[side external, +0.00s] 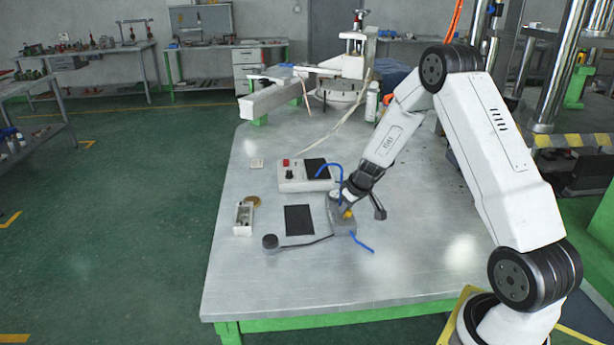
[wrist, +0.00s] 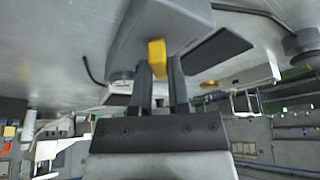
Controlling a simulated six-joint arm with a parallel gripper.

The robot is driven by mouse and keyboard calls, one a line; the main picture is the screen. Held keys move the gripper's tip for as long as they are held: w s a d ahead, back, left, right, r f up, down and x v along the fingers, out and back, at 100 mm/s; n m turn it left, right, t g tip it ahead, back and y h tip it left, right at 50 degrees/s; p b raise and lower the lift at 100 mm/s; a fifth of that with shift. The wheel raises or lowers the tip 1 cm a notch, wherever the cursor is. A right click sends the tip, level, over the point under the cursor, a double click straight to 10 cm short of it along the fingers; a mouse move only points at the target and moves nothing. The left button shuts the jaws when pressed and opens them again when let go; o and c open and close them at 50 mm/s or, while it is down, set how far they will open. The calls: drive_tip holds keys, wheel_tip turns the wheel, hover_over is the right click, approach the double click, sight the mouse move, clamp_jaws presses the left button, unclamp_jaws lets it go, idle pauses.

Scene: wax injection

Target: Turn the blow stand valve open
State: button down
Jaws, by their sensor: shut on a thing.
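The blow stand (side external: 341,226) is a grey block near the middle of the table, with a blue hose (side external: 361,243) at its side. Its yellow valve handle (side external: 347,214) is on the side toward my arm. In the wrist view the grey stand body (wrist: 150,22) fills the top middle, with the yellow handle (wrist: 157,60) between my fingers. My gripper (wrist: 160,72) is shut on the handle. In the side view my gripper (side external: 349,203) reaches down at the stand, and its fingertips are partly hidden.
A white control box (side external: 300,184) with a red switch stands behind the stand. A black pad (side external: 298,220), a round grey head (side external: 270,242) on a thin arm, a small white frame (side external: 243,219) and a brass disc (side external: 254,201) lie left. The table's front is clear.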

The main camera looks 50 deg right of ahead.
drive_tip(key=shift+s, duration=0.1)
drive_tip(key=n+y, duration=0.2)
drive_tip(key=n, duration=0.3)
drive_tip(key=shift+d, duration=0.1)
drive_tip(key=n+y, duration=0.1)
drive_tip(key=n, duration=0.1)
drive_tip(key=n+g, duration=0.1)
drive_tip(key=n, duration=0.2)
drive_tip(key=shift+d+y, duration=0.1)
drive_tip(key=shift+y, duration=0.3)
drive_tip(key=shift+n+g, duration=0.3)
drive_tip(key=c, duration=0.6)
unclamp_jaws()
drive_tip(key=shift+r, duration=0.1)
